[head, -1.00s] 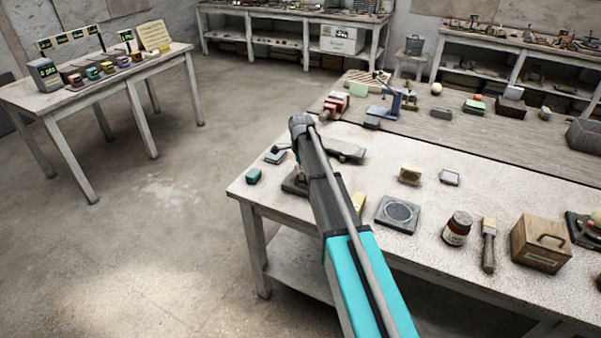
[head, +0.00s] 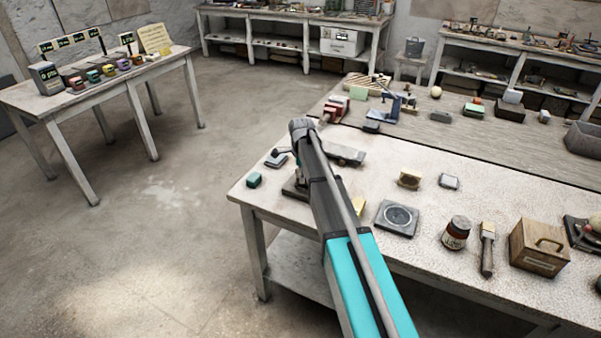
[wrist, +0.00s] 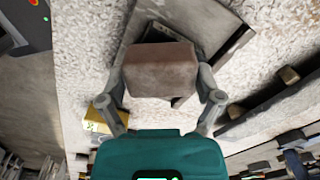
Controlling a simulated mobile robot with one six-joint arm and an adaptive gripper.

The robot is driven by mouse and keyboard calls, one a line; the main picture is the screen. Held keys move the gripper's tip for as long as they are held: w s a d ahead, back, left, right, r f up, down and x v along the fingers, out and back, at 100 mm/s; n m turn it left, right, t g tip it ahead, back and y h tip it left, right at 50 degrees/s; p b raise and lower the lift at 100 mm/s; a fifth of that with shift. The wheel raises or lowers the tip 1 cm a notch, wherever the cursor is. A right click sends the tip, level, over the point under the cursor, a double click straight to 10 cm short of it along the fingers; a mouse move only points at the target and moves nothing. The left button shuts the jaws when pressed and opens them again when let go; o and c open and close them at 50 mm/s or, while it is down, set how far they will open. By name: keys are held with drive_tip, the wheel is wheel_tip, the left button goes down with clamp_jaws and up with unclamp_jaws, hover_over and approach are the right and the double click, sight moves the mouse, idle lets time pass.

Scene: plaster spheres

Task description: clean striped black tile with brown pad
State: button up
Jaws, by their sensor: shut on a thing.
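My gripper (wrist: 163,84) is shut on a brown pad (wrist: 160,70), a block with a finger on each side. In the wrist view the pad is over a dark grey tile-like plate (wrist: 193,22) with black edges, and hides part of it. I cannot make out stripes on it, nor tell whether the pad touches it. In the head view my arm hides the gripper and pad. A dark grey slab (head: 347,156) shows just right of the arm there; I cannot tell whether it is the same plate.
On the speckled bench stand a teal block (head: 254,180), a grey plate with a ring (head: 397,217), a dark jar (head: 456,233), a brush (head: 487,250) and a wooden box (head: 539,247). A yellow block (wrist: 97,117) is left of the gripper.

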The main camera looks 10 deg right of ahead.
idle(0.4)
drive_tip(key=shift+w+d, duration=0.2)
drive_tip(key=shift+d, duration=2)
drive_tip(key=shift+f+b, duration=0.65)
drive_tip(key=shift+b, duration=0.05)
drive_tip(key=shift+s, duration=0.15)
drive_tip(key=shift+s+r, duration=0.1)
drive_tip(key=shift+s, duration=0.25)
drive_tip(key=shift+s+a, duration=0.1)
drive_tip(key=shift+s, duration=0.35)
drive_tip(key=shift+w, duration=0.15)
